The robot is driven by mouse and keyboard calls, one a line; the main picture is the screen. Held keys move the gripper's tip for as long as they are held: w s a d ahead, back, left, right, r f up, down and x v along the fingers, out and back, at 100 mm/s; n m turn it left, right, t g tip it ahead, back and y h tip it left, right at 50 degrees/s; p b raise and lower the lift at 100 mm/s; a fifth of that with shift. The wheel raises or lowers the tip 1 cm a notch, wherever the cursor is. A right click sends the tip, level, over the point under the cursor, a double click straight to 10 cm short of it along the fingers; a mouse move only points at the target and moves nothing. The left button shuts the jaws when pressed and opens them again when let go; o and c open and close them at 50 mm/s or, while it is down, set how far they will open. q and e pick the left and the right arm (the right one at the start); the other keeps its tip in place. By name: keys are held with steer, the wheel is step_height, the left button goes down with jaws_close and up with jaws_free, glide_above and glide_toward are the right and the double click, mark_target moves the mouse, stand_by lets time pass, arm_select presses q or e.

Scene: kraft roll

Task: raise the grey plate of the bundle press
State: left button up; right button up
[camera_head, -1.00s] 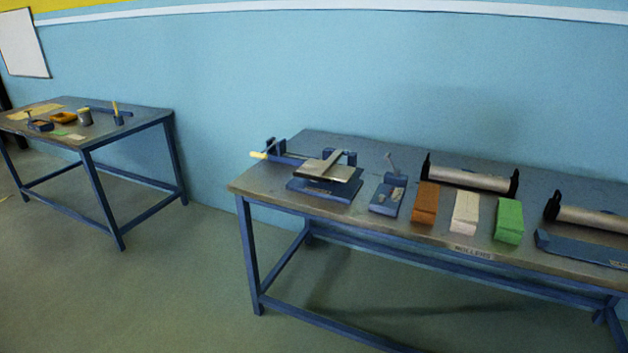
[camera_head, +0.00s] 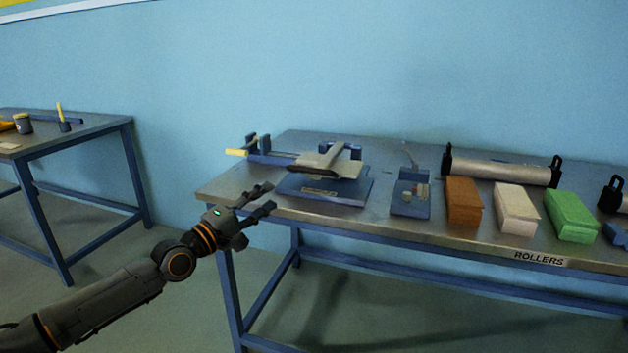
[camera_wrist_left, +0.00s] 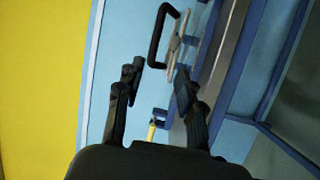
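The bundle press stands at the left end of the right table in the head view. Its blue base (camera_head: 325,190) lies on the table top, and its grey plate (camera_head: 330,164) sits above the base with a gap between them. A yellow-tipped lever (camera_head: 237,152) sticks out at the press's back left. My left gripper (camera_head: 268,199) is open and empty, at the table's front left corner, to the left of and apart from the press. In the left wrist view its two fingers (camera_wrist_left: 155,95) are spread, with the press partly beyond them. My right gripper is not in view.
Right of the press are a small blue device (camera_head: 410,198), orange (camera_head: 464,203), white (camera_head: 515,210) and green (camera_head: 570,216) blocks, and a roller (camera_head: 500,170) behind them. Another table (camera_head: 75,140) stands at the left. Floor is clear between the tables.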

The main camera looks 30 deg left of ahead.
arm_select(q)
steer(key=p, duration=0.2)
glide_toward(305, 172)
steer(key=a+f+x, duration=0.1)
steer(key=x, duration=0.7)
steer(key=d+r+x, duration=0.1)
steer(key=x, duration=0.1)
steer(key=shift+w+d+b, duration=0.1)
steer(key=shift+w+b, duration=0.2)
steer(key=shift+w, duration=0.15)
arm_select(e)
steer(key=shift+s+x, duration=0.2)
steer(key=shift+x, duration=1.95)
arm_select(q)
jaws_close()
